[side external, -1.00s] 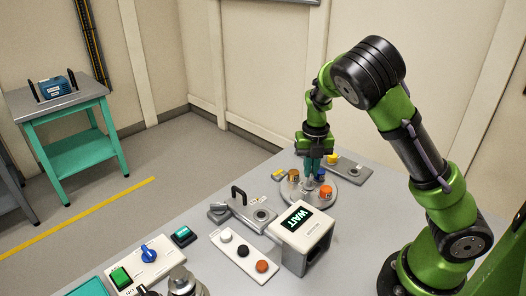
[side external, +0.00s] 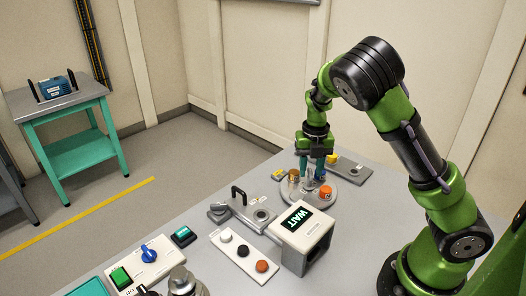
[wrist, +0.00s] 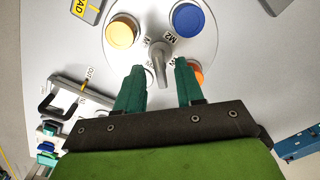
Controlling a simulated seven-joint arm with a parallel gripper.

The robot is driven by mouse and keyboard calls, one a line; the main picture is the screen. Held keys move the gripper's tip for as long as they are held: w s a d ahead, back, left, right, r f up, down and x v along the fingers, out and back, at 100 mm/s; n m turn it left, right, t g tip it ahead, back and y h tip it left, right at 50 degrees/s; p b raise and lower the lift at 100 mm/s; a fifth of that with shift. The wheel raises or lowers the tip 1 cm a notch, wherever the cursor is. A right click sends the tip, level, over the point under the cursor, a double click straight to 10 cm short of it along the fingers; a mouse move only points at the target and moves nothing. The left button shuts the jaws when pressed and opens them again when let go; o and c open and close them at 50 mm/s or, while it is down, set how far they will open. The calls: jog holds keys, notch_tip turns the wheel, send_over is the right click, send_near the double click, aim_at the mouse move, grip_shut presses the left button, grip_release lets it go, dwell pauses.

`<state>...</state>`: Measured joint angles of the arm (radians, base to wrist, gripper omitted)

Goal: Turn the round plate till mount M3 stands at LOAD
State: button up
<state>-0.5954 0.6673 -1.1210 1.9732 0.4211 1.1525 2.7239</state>
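The round plate (side external: 316,201) lies flat on the bench and shows close up in the wrist view (wrist: 210,47). It carries a gold-capped mount (wrist: 122,32), a blue one (wrist: 187,19) with M2 beside it, and an orange one (wrist: 197,73) partly behind a finger. A further pale spot is mostly hidden by the other finger; I cannot read an M3 mark. A grey post with a bar-like handle (wrist: 160,58) stands at the plate's centre. My gripper (wrist: 158,85) is open over the plate, its teal fingers apart on either side of the handle's end.
A LOAD label (wrist: 83,6) is beyond the plate's edge, nearer the gold cap. A fixture with a black handle (side external: 239,198) sits left of the plate. A box reading WAIT (side external: 303,229) stands close in front. A button strip (side external: 243,251) lies nearer.

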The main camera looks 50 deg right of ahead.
notch_tip(320, 180, up, 17)
dwell(0.4)
jog(key=n, duration=1.4)
send_over(311, 171)
jog(key=s+a, duration=0.1)
jog(key=a, duration=0.1)
notch_tip(311, 171, down, 5)
jog(key=s+a+f+n+t+y, duration=0.1)
jog(key=a+n, duration=0.1)
jog(key=n, duration=0.3)
jog(key=s+a+f+n+y, duration=0.1)
jog(key=s+a+n+y, duration=0.15)
jog(key=n, duration=0.35)
jog(key=s+a+r+n+t+h, duration=0.1)
jog(key=s+a+r+n+t, duration=0.5)
jog(key=n, duration=1)
jog(key=shift+s+a+r, duration=0.8)
jog(key=shift+s+r, duration=0.1)
jog(key=shift+s, duration=0.35)
jog(key=shift+h, duration=0.25)
